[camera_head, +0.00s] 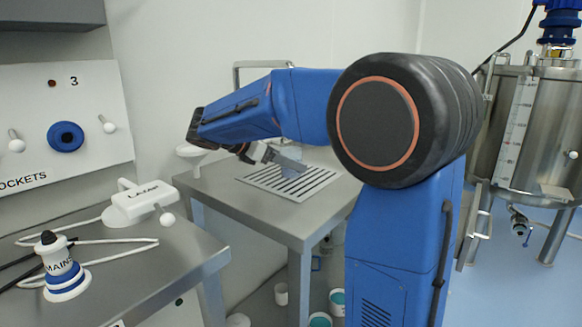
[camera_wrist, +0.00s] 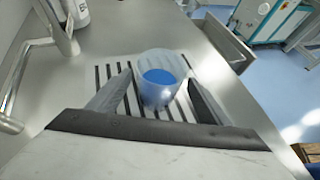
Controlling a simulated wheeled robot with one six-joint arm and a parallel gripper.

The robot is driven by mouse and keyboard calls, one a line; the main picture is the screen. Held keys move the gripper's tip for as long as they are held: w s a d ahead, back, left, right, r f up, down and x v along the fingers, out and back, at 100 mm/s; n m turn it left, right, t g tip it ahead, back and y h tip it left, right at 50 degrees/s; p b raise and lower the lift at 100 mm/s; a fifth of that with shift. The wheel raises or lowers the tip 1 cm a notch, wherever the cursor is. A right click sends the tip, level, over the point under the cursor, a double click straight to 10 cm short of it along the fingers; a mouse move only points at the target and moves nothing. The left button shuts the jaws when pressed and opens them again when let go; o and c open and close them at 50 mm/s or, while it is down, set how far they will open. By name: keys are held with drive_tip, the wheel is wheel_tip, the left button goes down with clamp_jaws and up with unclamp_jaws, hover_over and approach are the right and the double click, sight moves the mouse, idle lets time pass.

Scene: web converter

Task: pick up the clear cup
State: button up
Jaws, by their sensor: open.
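The clear cup (camera_wrist: 160,78) shows in the wrist view, standing on a slotted drain grate, with blue showing inside it. My gripper (camera_wrist: 155,88) is open, with one finger to the left of the cup and one to its right; a gap shows on each side, though the left finger's exact distance is hard to judge. In the head view my gripper (camera_head: 288,163) hangs low over the drain grate (camera_head: 250,181). The cup is hard to make out there, mostly hidden by the gripper.
A steel faucet (camera_wrist: 60,30) rises on the left in the wrist view. In the head view, a white device (camera_head: 138,202) and a blue-and-white plug (camera_head: 62,270) sit on the near bench. A steel tank (camera_head: 535,130) stands at right. Containers (camera_head: 338,298) sit below the sink table.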

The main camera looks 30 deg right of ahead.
drive_tip(key=shift+x, duration=2.55)
drive_tip(key=shift+w+d+r, duration=0.1)
drive_tip(key=shift+r, duration=0.1)
drive_tip(key=c, duration=1.3)
